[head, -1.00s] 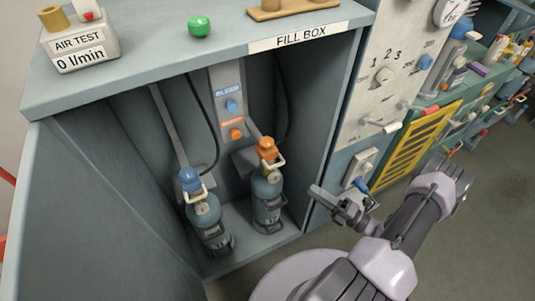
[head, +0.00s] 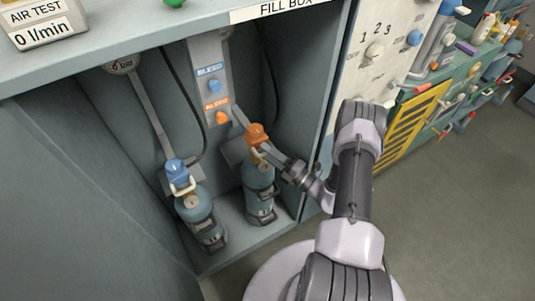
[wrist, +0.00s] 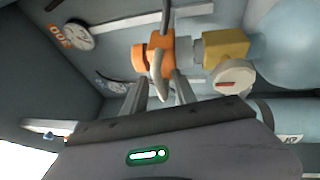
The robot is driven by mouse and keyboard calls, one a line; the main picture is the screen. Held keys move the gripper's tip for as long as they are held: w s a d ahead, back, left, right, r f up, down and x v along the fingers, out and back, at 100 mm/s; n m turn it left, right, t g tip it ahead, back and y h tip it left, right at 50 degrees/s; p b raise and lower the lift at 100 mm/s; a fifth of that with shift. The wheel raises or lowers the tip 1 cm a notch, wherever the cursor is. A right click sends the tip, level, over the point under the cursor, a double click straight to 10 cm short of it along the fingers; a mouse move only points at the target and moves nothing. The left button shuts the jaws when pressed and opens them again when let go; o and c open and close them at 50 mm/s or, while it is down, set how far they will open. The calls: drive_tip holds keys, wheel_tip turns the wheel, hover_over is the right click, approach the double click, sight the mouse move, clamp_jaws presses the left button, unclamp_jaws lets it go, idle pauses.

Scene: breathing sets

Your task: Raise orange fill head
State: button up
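The orange fill head (head: 258,134) sits on top of the right-hand blue cylinder (head: 260,190) inside the fill box. In the wrist view the orange fill head (wrist: 164,54) is close ahead, with its pale looped handle (wrist: 158,78) hanging toward my fingers. My gripper (head: 270,152) reaches in from the right, right at the head. In the wrist view my gripper (wrist: 159,88) has its two fingers apart, one on each side of the handle. I cannot tell whether they touch it.
A blue fill head (head: 177,171) on a second cylinder (head: 201,217) stands to the left. A bleed panel (head: 211,80) with blue and orange knobs is behind. The fill box side wall (head: 316,110) is close to my arm.

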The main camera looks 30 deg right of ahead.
drive_tip(key=shift+c, duration=0.3)
clamp_jaws()
idle(1.1)
drive_tip(key=shift+r, duration=0.1)
